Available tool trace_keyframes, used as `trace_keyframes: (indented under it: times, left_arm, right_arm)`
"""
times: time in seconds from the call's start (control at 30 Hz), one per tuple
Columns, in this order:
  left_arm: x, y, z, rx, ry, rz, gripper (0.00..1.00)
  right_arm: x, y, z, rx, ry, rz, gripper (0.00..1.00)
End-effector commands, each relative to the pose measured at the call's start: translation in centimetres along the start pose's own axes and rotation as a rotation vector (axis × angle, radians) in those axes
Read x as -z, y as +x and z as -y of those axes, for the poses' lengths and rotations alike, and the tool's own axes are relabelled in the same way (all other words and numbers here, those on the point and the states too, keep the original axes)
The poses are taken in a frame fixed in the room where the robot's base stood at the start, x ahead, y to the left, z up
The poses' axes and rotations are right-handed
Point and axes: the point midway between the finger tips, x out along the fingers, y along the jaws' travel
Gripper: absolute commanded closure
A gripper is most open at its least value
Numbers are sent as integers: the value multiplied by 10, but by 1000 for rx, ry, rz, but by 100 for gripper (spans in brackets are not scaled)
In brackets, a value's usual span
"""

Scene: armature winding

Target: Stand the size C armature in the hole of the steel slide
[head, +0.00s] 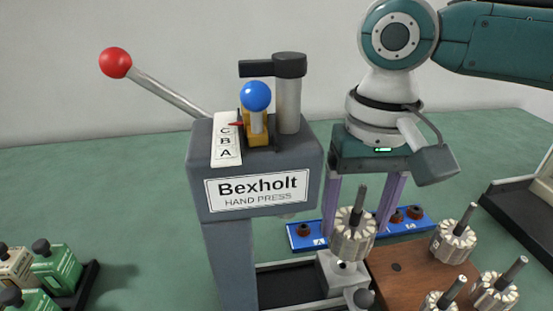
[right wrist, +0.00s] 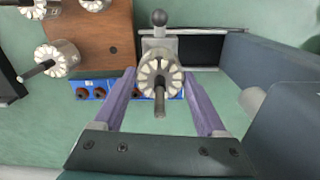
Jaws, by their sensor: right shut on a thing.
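My right gripper (head: 352,220) comes down from above and is shut on an armature (head: 353,237), with its slotted light-coloured core between the two purple fingers. The armature stands nearly upright with its shaft pointing up; no size letter on it is readable. The steel slide (head: 333,275), a pale block with a dark ball knob, is directly below it. The armature (right wrist: 160,80) and the slide (right wrist: 160,45) also show in the right wrist view. The hole is hidden, and I cannot tell whether the lower shaft is in it. My left gripper is not in view.
The grey Bexholt hand press (head: 255,165) stands just left of the slide. A wooden block (head: 395,275) at the right holds several other armatures (head: 453,240). A blue strip (head: 405,228) with dark round parts lies behind. Green boxes (head: 57,268) sit at the far left.

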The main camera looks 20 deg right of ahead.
Motion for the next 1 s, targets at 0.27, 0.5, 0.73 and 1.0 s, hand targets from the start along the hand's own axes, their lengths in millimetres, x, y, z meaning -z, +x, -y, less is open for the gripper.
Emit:
trace_keyframes:
  times: [0.27, 0.5, 0.73, 1.0]
  left_arm:
    - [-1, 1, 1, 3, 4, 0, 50]
    - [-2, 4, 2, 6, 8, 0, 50]
    - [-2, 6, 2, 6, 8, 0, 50]
    - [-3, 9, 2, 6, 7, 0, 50]
  right_arm:
    - [0, 3, 0, 1, 0, -1, 100]
    - [0, 9, 0, 0, 0, 0, 100]
    - [0, 15, 1, 1, 0, 0, 100]
    - [0, 22, 1, 2, -1, 0, 100]
